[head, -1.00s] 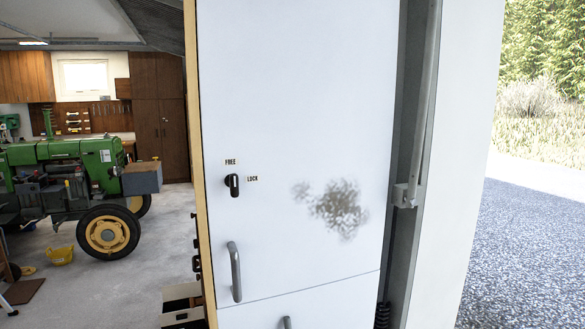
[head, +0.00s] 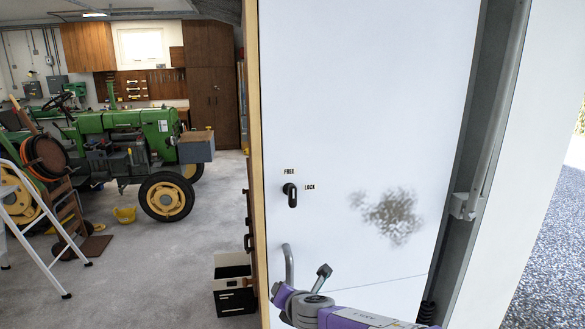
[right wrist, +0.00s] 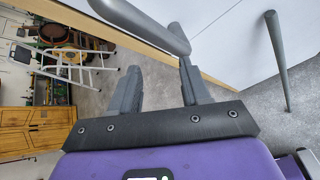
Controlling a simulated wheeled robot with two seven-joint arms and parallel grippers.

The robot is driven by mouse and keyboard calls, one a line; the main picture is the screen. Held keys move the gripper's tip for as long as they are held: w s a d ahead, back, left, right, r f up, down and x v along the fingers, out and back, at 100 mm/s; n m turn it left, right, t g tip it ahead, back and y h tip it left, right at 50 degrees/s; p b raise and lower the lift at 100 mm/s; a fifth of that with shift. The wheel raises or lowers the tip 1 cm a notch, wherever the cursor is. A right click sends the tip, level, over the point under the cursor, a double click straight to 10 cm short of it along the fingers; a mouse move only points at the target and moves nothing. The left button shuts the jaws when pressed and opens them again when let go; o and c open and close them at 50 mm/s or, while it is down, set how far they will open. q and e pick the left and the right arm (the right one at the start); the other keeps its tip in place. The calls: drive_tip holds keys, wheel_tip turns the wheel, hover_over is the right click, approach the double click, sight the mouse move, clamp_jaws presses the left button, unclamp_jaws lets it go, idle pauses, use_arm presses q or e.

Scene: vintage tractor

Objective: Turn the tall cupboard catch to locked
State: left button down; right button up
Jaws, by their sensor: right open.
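The tall white cupboard (head: 365,100) fills the middle of the head view. Its black catch (head: 290,195) sits near the left edge of the door, with its lever hanging roughly straight down. A FREE label (head: 289,171) is above it and a LOCK label (head: 310,187) is to its right. My right arm reaches in from the bottom right, below the catch and apart from it. In the right wrist view my right gripper (right wrist: 155,54) is open, its two fingers apart. A grey bar (right wrist: 145,22), seemingly a door handle, passes close to the fingertips; contact is unclear. My left gripper is out of view.
A grey door handle (head: 289,264) stands below the catch, close to my arm. A grey pipe (head: 498,110) runs up the right side. Left are a green tractor (head: 130,125), a white stepladder (head: 35,235), a black crate (head: 233,283) and open floor.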

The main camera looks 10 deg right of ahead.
sight(294, 188)
wheel_tip(294, 188, up, 26)
drive_tip(key=d+n+t+h+p, duration=0.2)
drive_tip(key=d+n+t, duration=0.1)
drive_tip(key=n+t, duration=0.35)
drive_tip(key=shift+m, duration=0.25)
drive_tip(key=w+p, duration=0.2)
drive_tip(key=w, duration=0.4)
drive_tip(key=shift+w+a, duration=0.1)
drive_tip(key=shift+w, duration=0.2)
drive_tip(key=shift+c, duration=0.2)
clamp_jaws()
